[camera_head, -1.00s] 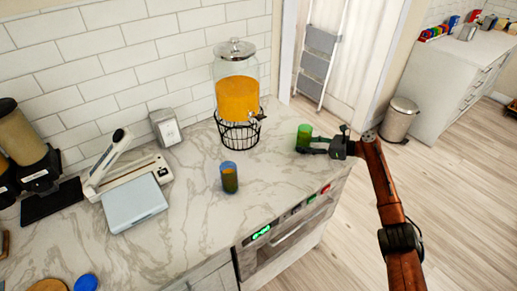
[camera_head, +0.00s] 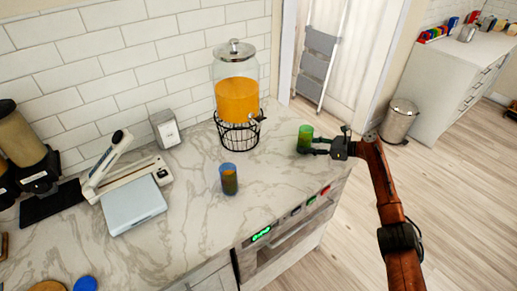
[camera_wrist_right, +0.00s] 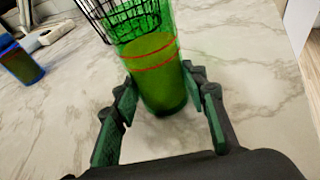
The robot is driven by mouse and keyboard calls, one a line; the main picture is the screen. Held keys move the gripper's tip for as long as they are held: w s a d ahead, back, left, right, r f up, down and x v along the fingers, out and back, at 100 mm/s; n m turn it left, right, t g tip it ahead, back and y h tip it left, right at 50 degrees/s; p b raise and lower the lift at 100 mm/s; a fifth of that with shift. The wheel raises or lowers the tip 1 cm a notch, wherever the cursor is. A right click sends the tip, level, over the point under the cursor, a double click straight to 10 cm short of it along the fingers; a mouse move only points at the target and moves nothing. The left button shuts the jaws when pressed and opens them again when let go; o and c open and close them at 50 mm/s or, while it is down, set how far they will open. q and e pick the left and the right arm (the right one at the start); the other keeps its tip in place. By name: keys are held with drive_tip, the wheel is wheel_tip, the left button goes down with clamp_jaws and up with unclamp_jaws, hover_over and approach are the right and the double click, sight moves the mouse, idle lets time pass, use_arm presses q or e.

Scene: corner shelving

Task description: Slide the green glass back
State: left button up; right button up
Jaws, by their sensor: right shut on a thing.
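The green glass (camera_head: 305,138) stands upright on the marble counter near its right end. In the right wrist view the green glass (camera_wrist_right: 158,75) sits between my fingers and holds a darker green fill with red lines around it. My right gripper (camera_head: 314,146) reaches in from the right and is shut on the glass at its lower part. In the wrist view the fingers of my right gripper (camera_wrist_right: 160,105) lie on either side of the glass. My left gripper is not in view.
A juice dispenser (camera_head: 237,93) in a black wire stand (camera_head: 239,133) is left of and behind the green glass. A blue glass (camera_head: 229,180) stands to the front left. A napkin holder (camera_head: 165,129) and a white scale-like device (camera_head: 133,205) are further left. The counter's right edge is close.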

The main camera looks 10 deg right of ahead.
drive_tip(key=shift+a, duration=0.1)
drive_tip(key=o, duration=0.9)
drive_tip(key=shift+o, duration=0.2)
